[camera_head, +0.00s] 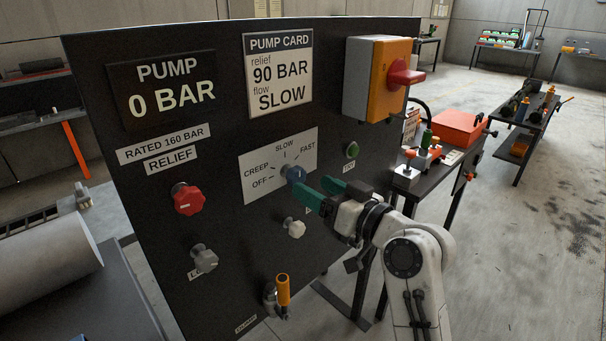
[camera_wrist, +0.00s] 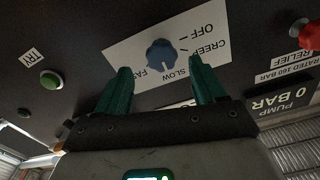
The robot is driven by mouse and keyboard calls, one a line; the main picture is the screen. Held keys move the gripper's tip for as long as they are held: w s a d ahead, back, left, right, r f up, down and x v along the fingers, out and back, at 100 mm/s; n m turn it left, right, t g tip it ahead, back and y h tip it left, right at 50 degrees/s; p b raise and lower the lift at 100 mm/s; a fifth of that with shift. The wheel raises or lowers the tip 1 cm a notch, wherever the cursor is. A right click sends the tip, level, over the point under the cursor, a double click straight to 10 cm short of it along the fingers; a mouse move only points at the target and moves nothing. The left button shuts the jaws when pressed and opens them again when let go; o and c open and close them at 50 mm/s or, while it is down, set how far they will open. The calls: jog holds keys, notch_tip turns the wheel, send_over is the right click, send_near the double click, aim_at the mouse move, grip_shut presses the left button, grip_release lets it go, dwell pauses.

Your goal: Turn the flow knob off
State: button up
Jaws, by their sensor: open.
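The blue flow knob (camera_head: 293,174) sits on a white dial plate (camera_head: 262,183) marked OFF, CREEP, SLOW and FAST, on a black panel. It also shows in the wrist view (camera_wrist: 160,53), where the plate appears upside down. My gripper (camera_head: 318,189) has green fingers and is open and empty. Its fingertips are close in front of the knob, which shows between them in the wrist view (camera_wrist: 161,75). I cannot tell whether they touch it.
The panel also carries a red relief knob (camera_head: 187,198), a green button (camera_head: 352,150), grey knobs (camera_head: 204,258), an orange-handled lever (camera_head: 283,290) and an orange box with a red switch (camera_head: 405,76). The pump display (camera_head: 162,88) reads 0 BAR. A cluttered bench (camera_head: 440,175) stands to the right.

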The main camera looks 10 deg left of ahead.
aim_at(300, 180)
jog(key=x, duration=0.5)
jog(key=shift+w+a+p, duration=0.15)
jog(key=shift+a+p, duration=0.15)
jog(key=shift+p, duration=0.1)
jog(key=c, duration=1)
jog(key=shift+c, duration=0.2)
